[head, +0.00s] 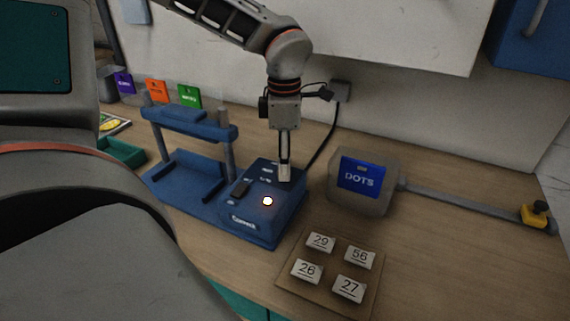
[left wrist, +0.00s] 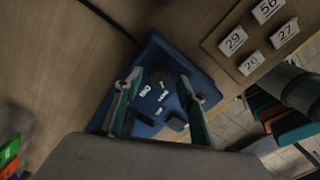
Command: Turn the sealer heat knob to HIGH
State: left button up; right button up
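The blue sealer (head: 262,222) stands on the wooden table in the head view, with a glowing round light and a black switch on top. My left gripper (head: 285,175) points straight down over the back right part of its top and hides the knob there. In the left wrist view the dark round heat knob (left wrist: 161,77) sits on the blue panel between the tips of my left gripper (left wrist: 161,80), which are apart. I cannot tell whether they touch it. White labels lie beside the knob; its setting cannot be read. My right gripper is not in view.
A blue press frame (head: 185,122) adjoins the sealer on the left. A grey DOTS box (head: 362,183) with a long rail stands on the right. A board (head: 330,270) with several numbered tiles lies in front. A black cable runs behind the gripper to the wall.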

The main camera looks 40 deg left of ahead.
pick_arm(q)
jog(key=shift+f, duration=0.6)
jog(key=c, duration=1.1)
